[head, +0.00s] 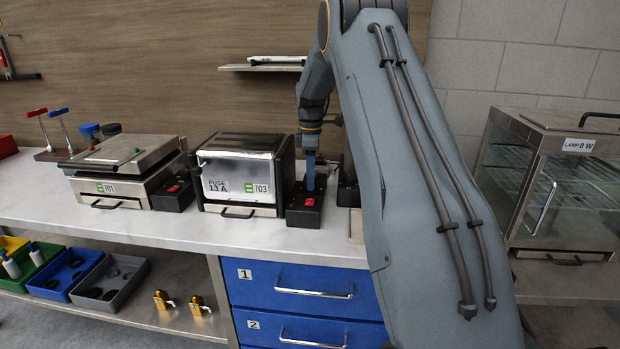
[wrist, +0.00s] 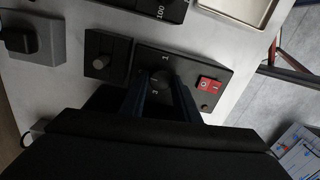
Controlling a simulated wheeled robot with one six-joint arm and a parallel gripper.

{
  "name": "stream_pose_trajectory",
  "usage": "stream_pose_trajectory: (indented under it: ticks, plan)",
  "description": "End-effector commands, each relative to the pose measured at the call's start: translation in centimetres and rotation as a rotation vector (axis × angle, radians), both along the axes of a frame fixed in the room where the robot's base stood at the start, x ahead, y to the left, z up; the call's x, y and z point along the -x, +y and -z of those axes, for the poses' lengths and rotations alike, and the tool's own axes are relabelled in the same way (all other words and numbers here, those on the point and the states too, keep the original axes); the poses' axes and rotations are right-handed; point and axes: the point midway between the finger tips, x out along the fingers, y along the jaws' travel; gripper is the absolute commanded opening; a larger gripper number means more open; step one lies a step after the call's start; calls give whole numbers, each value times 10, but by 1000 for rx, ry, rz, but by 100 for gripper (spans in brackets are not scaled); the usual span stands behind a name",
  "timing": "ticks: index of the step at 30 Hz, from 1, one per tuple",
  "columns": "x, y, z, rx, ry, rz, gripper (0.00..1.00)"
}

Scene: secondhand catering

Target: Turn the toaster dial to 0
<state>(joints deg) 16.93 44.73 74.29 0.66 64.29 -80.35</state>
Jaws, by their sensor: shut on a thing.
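The boxy black and steel appliance marked 703 (head: 240,172), which looks like the toaster, stands on the counter in the head view. A black control box (head: 303,214) with a red switch sits at its right side. In the wrist view the control box (wrist: 222,72) shows the red switch (wrist: 209,86) and a dark round dial (wrist: 160,76) with numerals around it. My gripper (wrist: 160,88) is shut on the dial, one finger on each side. In the head view my gripper (head: 311,176) points down over the box. The dial's exact setting is hard to read.
A steel appliance marked 701 (head: 115,172) stands to the left, with its own control box. A glass-fronted cabinet (head: 555,175) stands at the right. In the wrist view, a smaller black box with a knob (wrist: 106,54) sits close beside the dial's box.

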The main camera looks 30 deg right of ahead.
Motion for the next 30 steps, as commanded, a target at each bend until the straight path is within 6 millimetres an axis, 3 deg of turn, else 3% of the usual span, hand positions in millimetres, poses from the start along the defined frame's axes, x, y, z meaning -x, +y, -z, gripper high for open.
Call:
stream_pose_trajectory:
  ticks: [22,23,24,26,30]
  plan:
    - [-4,-2,-4,6,-15,-88,6]
    - [-4,-2,-4,6,-15,-88,32]
    - [-4,-2,-4,7,-13,-88,39]
    - [-3,-2,-4,6,-12,-88,47]
    - [-2,-1,-2,4,-7,-88,47]
